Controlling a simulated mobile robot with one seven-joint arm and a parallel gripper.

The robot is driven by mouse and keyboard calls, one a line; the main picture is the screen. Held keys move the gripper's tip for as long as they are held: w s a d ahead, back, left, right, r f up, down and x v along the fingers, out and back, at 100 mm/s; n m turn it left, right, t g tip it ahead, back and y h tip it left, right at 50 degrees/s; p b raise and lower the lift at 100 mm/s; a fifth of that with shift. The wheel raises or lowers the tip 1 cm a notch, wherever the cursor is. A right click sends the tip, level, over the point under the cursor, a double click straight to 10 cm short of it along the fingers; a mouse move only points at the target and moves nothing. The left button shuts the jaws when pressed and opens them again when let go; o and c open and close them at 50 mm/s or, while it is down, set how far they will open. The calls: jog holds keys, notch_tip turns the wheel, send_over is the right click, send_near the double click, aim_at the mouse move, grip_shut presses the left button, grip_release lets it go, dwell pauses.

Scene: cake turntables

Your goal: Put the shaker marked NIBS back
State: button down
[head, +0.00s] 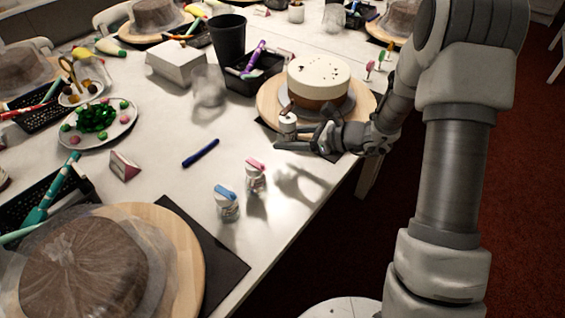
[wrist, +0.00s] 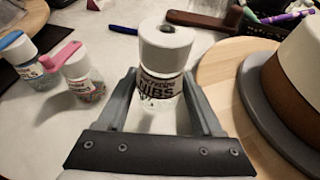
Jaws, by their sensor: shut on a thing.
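The NIBS shaker (wrist: 160,82) is a clear jar with a white cap and a label reading NIBS. My gripper (wrist: 158,105) is shut on it, one finger on each side, and the shaker is upright. In the head view my gripper (head: 300,140) is at the near left edge of the round wooden board with the cake, and the shaker (head: 288,125) shows between its fingers. Whether the shaker's base touches the table is hidden. Two other shakers, one with a blue lid (head: 227,203) and one with a pink lid (head: 255,176), stand on the table nearer me.
A cream and brown cake (head: 318,82) stands on the wooden turntable (head: 362,108) beside my gripper. A black caddy (head: 245,82) is behind it. A blue marker (head: 201,153) lies left on the table. The table is bare between the marker and the shakers.

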aim_at(283, 167)
jog(key=shift+s+a+f, duration=0.85)
jog(key=shift+s+f, duration=0.05)
jog(key=shift+s, duration=0.2)
jog(key=shift+f+b, duration=0.8)
jog(key=shift+f, duration=1.1)
jog(key=shift+f, duration=0.2)
jog(key=shift+c, duration=0.2)
grip_release()
